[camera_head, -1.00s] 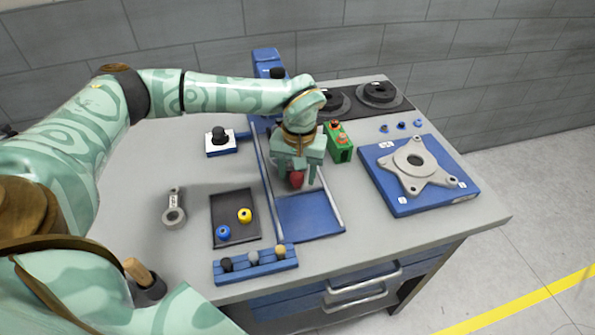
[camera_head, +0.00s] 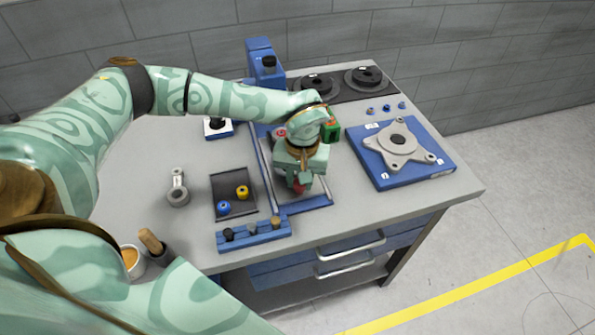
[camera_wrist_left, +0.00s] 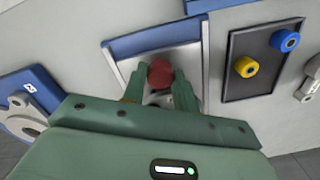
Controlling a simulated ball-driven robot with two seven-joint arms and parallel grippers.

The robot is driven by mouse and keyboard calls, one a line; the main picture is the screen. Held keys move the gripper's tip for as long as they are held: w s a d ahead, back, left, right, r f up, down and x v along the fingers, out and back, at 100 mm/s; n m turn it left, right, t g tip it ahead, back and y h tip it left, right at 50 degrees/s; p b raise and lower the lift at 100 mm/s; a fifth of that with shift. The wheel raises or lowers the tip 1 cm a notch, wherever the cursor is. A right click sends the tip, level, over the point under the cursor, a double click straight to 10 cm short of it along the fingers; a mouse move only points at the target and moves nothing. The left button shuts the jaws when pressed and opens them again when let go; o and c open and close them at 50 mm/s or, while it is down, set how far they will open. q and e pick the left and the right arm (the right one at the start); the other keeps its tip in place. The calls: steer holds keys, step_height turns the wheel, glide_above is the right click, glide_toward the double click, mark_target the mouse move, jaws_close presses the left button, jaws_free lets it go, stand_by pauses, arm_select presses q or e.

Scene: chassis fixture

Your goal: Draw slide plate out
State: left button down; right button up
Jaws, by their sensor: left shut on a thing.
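The slide plate (camera_wrist_left: 129,67) is a light grey plate between two pale rails on a blue base (camera_head: 309,205). It bears a red knob (camera_wrist_left: 160,72), which also shows in the head view (camera_head: 299,188) below my gripper. My left gripper (camera_wrist_left: 159,84) is shut on the red knob, with one finger on each side of it. In the head view my left gripper (camera_head: 299,183) hides most of the plate. A strip of bare blue base shows in front of the plate. My right gripper is not in view.
A dark tray (camera_head: 233,208) with a blue and a yellow roller lies left of the slide. A blue peg rack (camera_head: 254,236) stands near the front edge. A green block (camera_head: 331,131) is close behind my gripper. A blue fixture (camera_head: 425,175) with a grey flange is right.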

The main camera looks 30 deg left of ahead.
arm_select(q)
steer(key=shift+s+d, duration=0.1)
steer(key=shift+d, duration=0.05)
steer(key=c, duration=1.1)
jaws_free()
steer(key=shift+d, duration=0.1)
steer(key=shift+s, duration=0.1)
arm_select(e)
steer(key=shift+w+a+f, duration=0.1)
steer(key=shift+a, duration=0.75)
arm_select(q)
steer(key=shift+r, duration=0.15)
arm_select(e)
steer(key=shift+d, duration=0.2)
arm_select(q)
steer(key=shift+r, duration=0.35)
step_height(320, 180, up, 15)
steer(key=p, duration=0.2)
steer(key=shift+d+r+p, duration=0.2)
steer(key=shift+d+p, duration=0.05)
steer(key=shift+p, duration=0.05)
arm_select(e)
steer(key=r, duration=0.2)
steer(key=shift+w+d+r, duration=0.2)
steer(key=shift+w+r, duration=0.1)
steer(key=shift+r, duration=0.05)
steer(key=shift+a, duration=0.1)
